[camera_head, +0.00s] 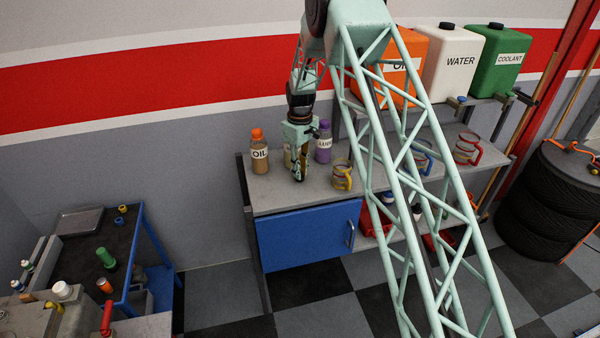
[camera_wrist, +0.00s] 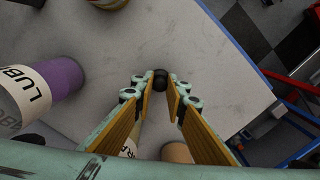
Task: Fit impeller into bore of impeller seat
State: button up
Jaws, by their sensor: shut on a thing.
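My gripper (camera_head: 299,178) is low over the grey bench top, between the oil bottle and the purple bottle. In the wrist view my gripper (camera_wrist: 159,99) has its two yellow-faced fingers on either side of a small dark round part (camera_wrist: 160,79), held at the tips. It may be the impeller, but its shape is too small to tell. I cannot pick out the impeller seat or its bore for sure. A grey block-like assembly (camera_head: 50,318) stands at the lower left, with a white cap and a red handle, far from my gripper.
The oil bottle (camera_head: 259,155) and purple bottle (camera_head: 323,145) stand close to my gripper; another bottle is partly hidden behind it. Mugs (camera_head: 342,175) stand to the right. A blue-framed cart (camera_head: 75,240) holds small parts at left. Floor lies between cart and bench.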

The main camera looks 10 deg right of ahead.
jog(key=shift+f, duration=0.3)
jog(key=o, duration=0.8)
jog(key=shift+r, duration=0.15)
jog(key=shift+r, duration=6)
